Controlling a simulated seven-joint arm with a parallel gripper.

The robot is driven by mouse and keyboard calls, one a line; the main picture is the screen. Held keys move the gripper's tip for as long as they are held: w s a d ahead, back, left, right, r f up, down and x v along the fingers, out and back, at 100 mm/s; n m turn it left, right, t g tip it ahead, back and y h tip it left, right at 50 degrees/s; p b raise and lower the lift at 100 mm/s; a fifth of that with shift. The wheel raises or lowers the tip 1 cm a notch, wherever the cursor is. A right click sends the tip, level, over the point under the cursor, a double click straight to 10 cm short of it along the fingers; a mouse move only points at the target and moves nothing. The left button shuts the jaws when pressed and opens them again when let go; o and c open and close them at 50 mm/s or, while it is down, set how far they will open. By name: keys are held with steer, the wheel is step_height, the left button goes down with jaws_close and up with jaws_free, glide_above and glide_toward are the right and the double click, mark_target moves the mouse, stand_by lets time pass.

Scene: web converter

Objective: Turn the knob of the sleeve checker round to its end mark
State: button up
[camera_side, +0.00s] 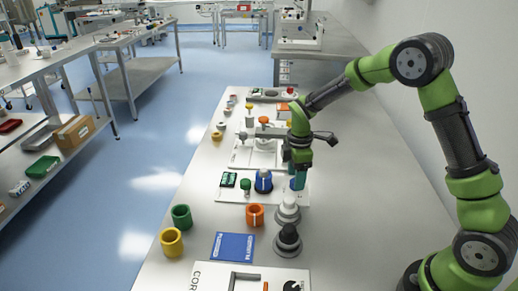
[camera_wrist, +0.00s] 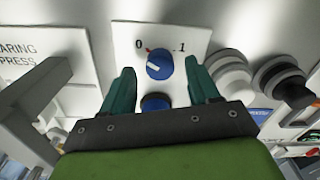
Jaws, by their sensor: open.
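The blue knob (camera_wrist: 159,64) with a white pointer line sits on a white dial plate (camera_wrist: 195,37) marked 0 and .1 in the wrist view. Its pointer faces roughly left, and a small red mark shows near the 0. My gripper (camera_wrist: 157,72) is open, its two teal fingers to the left and right of the knob's near side; I cannot tell whether they touch it. In the side view my gripper (camera_side: 298,178) is low over the right end of the checker's white panel, mostly hiding the knob. A larger blue part (camera_side: 263,181) with a white stripe stands left of it.
White (camera_side: 287,208) and black (camera_side: 287,240) stepped posts stand close on the near side. The bearing press (camera_wrist: 35,70) is on the other side.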

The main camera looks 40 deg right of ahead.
steer(key=shift+f, duration=0.75)
steer(key=c, duration=1)
steer(key=shift+c, duration=0.2)
